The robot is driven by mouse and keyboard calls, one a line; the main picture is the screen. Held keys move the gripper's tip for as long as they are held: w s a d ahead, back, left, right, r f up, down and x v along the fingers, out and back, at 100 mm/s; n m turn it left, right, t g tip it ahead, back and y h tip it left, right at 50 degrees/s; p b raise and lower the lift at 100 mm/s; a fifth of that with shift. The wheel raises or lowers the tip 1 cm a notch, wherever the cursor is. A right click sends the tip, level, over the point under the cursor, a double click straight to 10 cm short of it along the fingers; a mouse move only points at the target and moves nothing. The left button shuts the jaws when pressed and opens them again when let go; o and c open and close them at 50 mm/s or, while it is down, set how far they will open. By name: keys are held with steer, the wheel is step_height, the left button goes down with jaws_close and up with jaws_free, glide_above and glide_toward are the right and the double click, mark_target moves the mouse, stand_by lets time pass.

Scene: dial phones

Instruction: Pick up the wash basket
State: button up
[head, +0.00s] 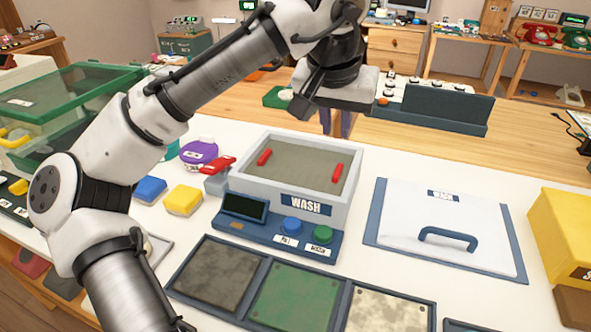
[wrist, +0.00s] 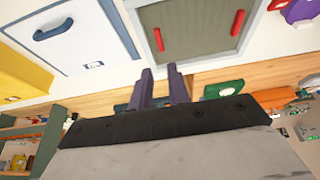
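The wash basket (head: 305,168) is a grey-brown panel with two red handles, seated in the white and blue WASH machine (head: 285,208) in the middle of the table. In the wrist view the basket (wrist: 196,28) shows at the top, with its red handles on either side. My gripper (head: 336,131) is above and beyond the machine's back edge, apart from the basket. Its two purple fingers also show in the wrist view (wrist: 159,72), with a gap between them and nothing held.
A white WASH lid (head: 445,212) with a blue handle lies right of the machine. A yellow box (head: 565,240) stands at the far right. Tray panels (head: 290,297) lie in front. Yellow (head: 183,200) and blue sponges (head: 150,189) and a purple container (head: 199,153) are left.

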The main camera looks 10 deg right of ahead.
glide_toward(338, 170)
step_height(338, 170, down, 2)
steer(key=shift+w+x, duration=0.2)
steer(key=shift+x, duration=2.75)
steer(key=shift+d+r, duration=0.1)
steer(key=shift+d, duration=0.05)
jaws_close()
